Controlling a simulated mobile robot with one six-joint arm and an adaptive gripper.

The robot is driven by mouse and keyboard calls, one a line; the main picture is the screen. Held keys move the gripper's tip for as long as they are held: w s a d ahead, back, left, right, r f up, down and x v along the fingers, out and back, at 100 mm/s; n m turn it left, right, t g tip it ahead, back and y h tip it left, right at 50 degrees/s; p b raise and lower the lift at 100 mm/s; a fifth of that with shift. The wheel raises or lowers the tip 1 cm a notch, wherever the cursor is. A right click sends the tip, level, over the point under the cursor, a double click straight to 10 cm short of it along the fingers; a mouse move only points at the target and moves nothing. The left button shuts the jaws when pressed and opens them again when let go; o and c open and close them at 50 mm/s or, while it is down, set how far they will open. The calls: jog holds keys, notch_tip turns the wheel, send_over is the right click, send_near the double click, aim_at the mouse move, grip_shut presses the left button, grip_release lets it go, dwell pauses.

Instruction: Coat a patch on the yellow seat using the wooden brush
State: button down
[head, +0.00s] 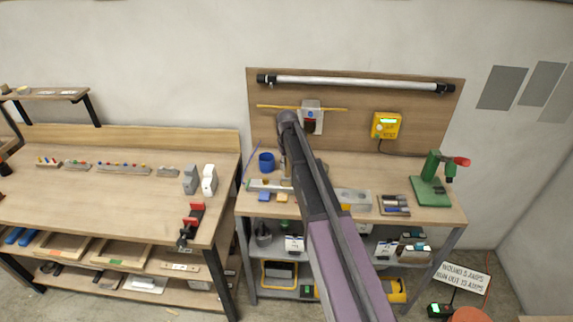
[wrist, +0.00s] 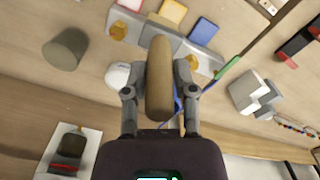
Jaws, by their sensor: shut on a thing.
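My gripper (wrist: 160,92) is shut on the wooden brush (wrist: 160,60), whose thick brown handle lies between the two fingers. Its bristle end cannot be made out. In the wrist view a grey bar (wrist: 153,38) with round orange-yellow spots lies just beyond the brush. A yellow block (wrist: 172,11) and a blue block (wrist: 203,30) sit beside this bar. The yellow block also shows on the right-hand bench in the head view (head: 282,198). I cannot tell for sure which yellow part is the seat. In the head view my arm hides part of the bench.
A blue cup (head: 266,162) stands on the right-hand bench (head: 430,215). A grey block (head: 354,200) and a green press (head: 433,180) stand farther right. A yellow box (head: 385,125) hangs on the back panel. The left bench (head: 100,195) has a clear middle.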

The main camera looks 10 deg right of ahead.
aim_at(283, 176)
notch_tip(283, 176, down, 6)
jog(key=b, duration=0.5)
jog(key=shift+w+a+r, duration=0.15)
jog(key=shift+a, duration=0.75)
jog(key=shift+d, duration=0.75)
jog(key=shift+d+r+p, duration=0.1)
jog(key=shift+r+p, duration=0.8)
notch_tip(283, 176, up, 6)
jog(key=p, duration=0.5)
jog(key=shift+f+p, duration=0.2)
jog(key=shift+p, duration=0.15)
